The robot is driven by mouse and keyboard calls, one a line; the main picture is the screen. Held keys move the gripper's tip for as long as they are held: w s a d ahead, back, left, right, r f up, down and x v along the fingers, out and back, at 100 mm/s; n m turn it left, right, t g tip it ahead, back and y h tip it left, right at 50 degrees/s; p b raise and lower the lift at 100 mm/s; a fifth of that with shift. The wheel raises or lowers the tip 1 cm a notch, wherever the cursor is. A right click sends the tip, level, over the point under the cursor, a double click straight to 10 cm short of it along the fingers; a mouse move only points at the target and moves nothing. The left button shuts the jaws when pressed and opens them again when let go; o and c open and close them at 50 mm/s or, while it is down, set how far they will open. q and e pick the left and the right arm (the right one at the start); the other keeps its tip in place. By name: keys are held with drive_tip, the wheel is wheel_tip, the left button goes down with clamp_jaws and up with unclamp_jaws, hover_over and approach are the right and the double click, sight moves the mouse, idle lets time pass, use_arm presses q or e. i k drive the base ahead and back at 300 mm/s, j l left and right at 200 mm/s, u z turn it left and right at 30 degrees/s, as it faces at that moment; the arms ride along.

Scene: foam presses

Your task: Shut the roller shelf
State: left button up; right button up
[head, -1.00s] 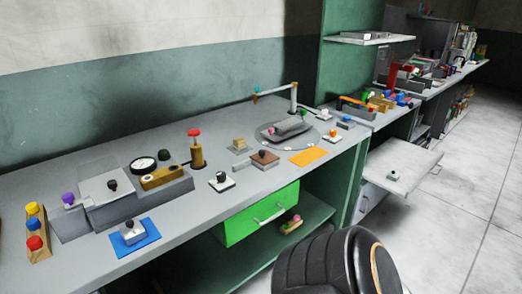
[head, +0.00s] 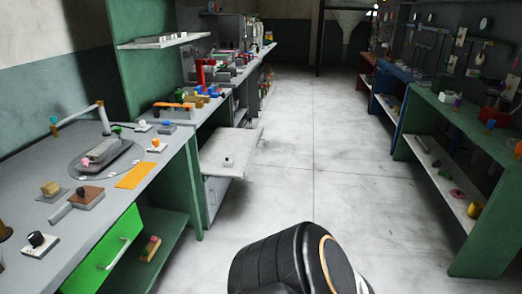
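A pale grey shelf (head: 241,143) sticks out into the aisle from under the left row of benches, and it looks like the roller shelf. It is flat and pulled out. A small white piece with a dark knob (head: 228,162) stands on its top. A grey box-like front (head: 222,190) shows below it. Whether the shelf runs on rollers cannot be seen. Neither of my grippers is in view; only a black rounded part of my own body shows at the bottom centre.
A green drawer (head: 113,250) stands partly open at the near left bench (head: 150,190). A wide concrete floor (head: 310,190) lies clear between the rows. A green bench (head: 450,115) with a lower shelf stands on the right.

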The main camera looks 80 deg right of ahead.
sight(240, 145)
drive_tip(key=z, duration=2.6)
drive_tip(key=i+l+u, duration=0.1)
drive_tip(key=i, duration=0.4)
drive_tip(key=i+l+u, duration=0.1)
drive_tip(key=i, duration=0.4)
drive_tip(key=i+l+u, duration=0.1)
drive_tip(key=i, duration=0.4)
drive_tip(key=i+l+u, duration=0.1)
drive_tip(key=i+l, duration=0.2)
drive_tip(key=i, duration=0.2)
drive_tip(key=i+l+u, duration=0.1)
drive_tip(key=i+l, duration=0.15)
drive_tip(key=i, duration=0.25)
drive_tip(key=i+l+u, duration=0.1)
drive_tip(key=i+l, duration=0.2)
drive_tip(key=i, duration=0.15)
